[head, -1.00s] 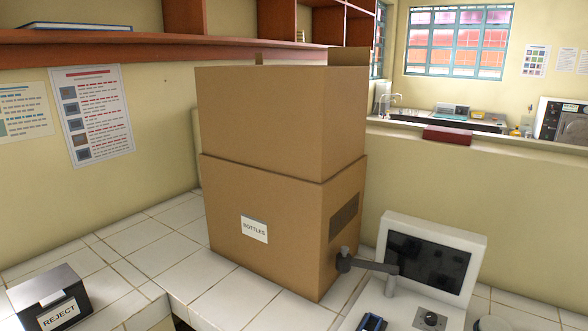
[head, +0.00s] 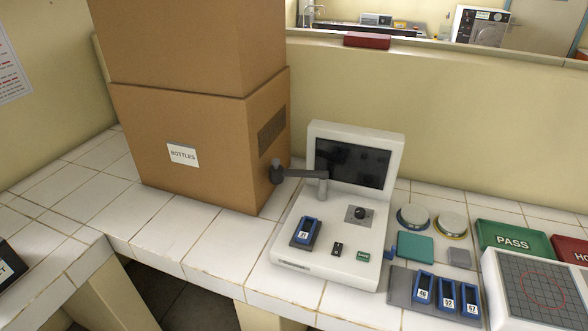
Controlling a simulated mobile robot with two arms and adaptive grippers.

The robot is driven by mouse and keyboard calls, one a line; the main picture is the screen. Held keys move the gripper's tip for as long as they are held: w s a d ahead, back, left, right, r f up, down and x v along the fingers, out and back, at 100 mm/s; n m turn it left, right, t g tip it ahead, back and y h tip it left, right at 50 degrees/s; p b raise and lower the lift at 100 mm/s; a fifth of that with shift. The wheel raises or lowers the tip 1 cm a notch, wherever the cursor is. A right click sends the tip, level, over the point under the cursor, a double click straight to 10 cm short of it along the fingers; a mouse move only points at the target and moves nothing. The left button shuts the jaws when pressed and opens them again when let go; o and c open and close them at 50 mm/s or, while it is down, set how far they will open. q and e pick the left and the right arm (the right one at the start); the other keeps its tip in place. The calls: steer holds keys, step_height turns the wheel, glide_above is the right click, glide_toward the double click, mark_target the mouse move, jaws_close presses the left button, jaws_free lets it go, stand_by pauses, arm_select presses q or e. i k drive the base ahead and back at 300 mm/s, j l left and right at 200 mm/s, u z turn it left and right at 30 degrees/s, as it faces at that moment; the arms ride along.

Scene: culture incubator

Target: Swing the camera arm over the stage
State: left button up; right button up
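The camera arm (head: 302,173) is a dark grey bar on a short post that rises from the white imaging device (head: 285,258). It points left, and its round camera head (head: 277,172) hangs beside the cardboard box, off to the left of the device; I cannot tell whether it touches the box. The stage (head: 306,234) is at the front left of the device and bears a small blue holder with a label. The device's dark screen (head: 352,163) stands upright behind. Neither of my grippers is in view.
Two stacked cardboard boxes (head: 205,150), the lower one labelled BOTTLES, stand left of the device. Right of it are a rack (head: 405,285) of blue holders, round lidded dishes (head: 452,224), a green PASS tray (head: 513,242), a red tray (head: 570,250) and a white gridded panel (head: 535,290). Tiles in front of the boxes are clear.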

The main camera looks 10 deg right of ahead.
mark_target(277, 172)
steer(key=k+l, duration=0.7)
steer(key=k, duration=0.15)
